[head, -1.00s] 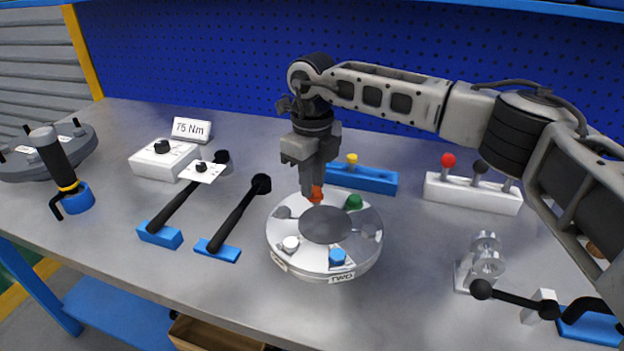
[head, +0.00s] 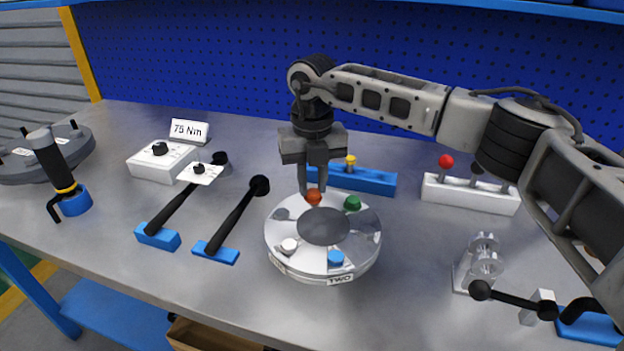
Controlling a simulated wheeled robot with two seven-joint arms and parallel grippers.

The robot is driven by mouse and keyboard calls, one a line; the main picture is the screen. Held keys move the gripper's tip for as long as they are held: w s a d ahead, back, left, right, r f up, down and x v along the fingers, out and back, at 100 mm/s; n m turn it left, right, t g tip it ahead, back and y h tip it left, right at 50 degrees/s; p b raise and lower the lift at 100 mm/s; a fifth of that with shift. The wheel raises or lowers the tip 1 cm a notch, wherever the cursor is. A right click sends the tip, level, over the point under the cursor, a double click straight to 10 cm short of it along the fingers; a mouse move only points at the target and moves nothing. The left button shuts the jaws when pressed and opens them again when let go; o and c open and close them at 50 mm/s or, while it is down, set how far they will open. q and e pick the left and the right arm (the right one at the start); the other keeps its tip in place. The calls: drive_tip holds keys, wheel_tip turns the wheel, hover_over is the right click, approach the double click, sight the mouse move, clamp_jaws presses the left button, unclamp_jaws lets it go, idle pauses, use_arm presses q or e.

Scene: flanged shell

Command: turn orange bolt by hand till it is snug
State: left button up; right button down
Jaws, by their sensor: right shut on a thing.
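The orange bolt (head: 314,197) stands at the back of the round silver flanged shell (head: 283,250). My right gripper (head: 313,190) points straight down over it, with its fingers shut on the bolt's head. A green bolt (head: 353,203), a blue bolt (head: 336,258) and a white bolt (head: 289,245) sit around the same flange. The shell's middle is a dark grey disc (head: 325,226). The bolt's shank is hidden in the flange. My left gripper is not in view.
A blue rack with a yellow-topped piece (head: 375,182) stands close behind the shell. A white rack (head: 470,196) holds a red-topped piece at the right. Two black-handled wrenches (head: 232,222) lie left. Metal rings (head: 484,262) stand right, near a black-knobbed lever (head: 515,298).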

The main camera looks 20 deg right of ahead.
sight(313, 189)
drive_tip(key=shift+w+r, duration=0.15)
drive_tip(key=shift+r, duration=0.2)
drive_tip(key=c, duration=1.3)
unclamp_jaws()
drive_tip(key=shift+o, duration=0.3)
drive_tip(key=shift+f, duration=0.1)
wheel_tip(313, 189, up, 16)
drive_tip(key=shift+b, duration=0.3)
